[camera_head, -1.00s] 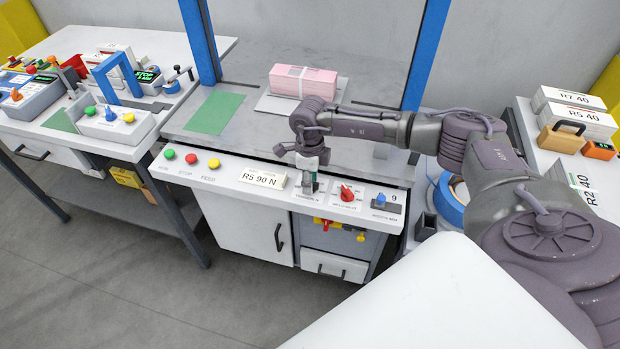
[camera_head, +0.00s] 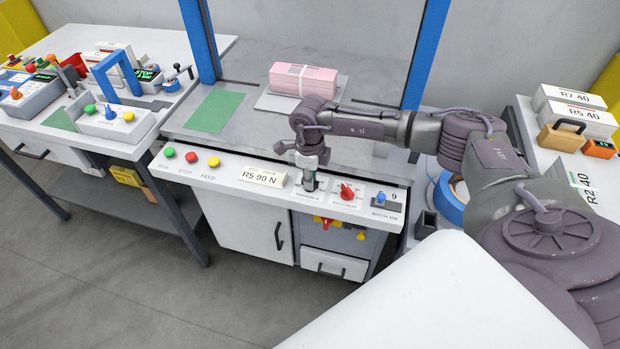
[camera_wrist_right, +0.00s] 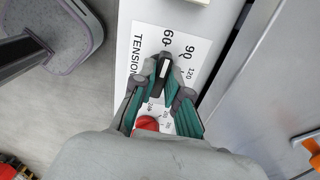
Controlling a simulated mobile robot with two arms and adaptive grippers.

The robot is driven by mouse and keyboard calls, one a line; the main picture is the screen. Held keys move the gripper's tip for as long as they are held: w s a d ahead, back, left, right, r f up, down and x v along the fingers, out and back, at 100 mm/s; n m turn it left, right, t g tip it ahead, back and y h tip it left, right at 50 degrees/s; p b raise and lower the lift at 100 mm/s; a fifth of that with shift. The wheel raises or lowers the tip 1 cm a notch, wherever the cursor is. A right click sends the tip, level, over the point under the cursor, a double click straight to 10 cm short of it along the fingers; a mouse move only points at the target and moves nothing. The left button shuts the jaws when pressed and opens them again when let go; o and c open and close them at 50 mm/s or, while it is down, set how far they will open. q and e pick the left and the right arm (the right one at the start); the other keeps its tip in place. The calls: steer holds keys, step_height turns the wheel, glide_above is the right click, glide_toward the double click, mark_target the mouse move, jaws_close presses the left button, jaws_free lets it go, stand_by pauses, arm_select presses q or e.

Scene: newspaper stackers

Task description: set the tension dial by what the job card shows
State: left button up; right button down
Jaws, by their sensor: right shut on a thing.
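The job card (camera_head: 262,177) stands on the front panel of the middle bench and reads "R5 90 N". My right gripper (camera_head: 309,180) points down over the tension dial, just right of the card. In the right wrist view, my gripper (camera_wrist_right: 164,82) is shut on the dark dial knob (camera_wrist_right: 163,68), its green-sided fingers on either side. A white mark shows on the knob. The printed tension scale (camera_wrist_right: 178,42) shows 60 and 90 near the fingertips; I cannot tell exactly which number the mark meets. My left gripper is not in view.
A red knob (camera_head: 347,191) and a blue knob (camera_head: 381,198) sit close to the right of my gripper. Green, red and yellow buttons (camera_head: 191,157) line the panel's left. A pink bundle (camera_head: 303,80) lies behind, between blue posts.

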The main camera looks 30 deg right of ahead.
steer(key=m, duration=0.4)
steer(key=shift+m, duration=2)
steer(key=c, duration=1.2)
jaws_free()
steer(key=shift+b, duration=0.3)
steer(key=shift+r, duration=0.1)
step_height(320, 180, up, 12)
steer(key=shift+f, duration=0.1)
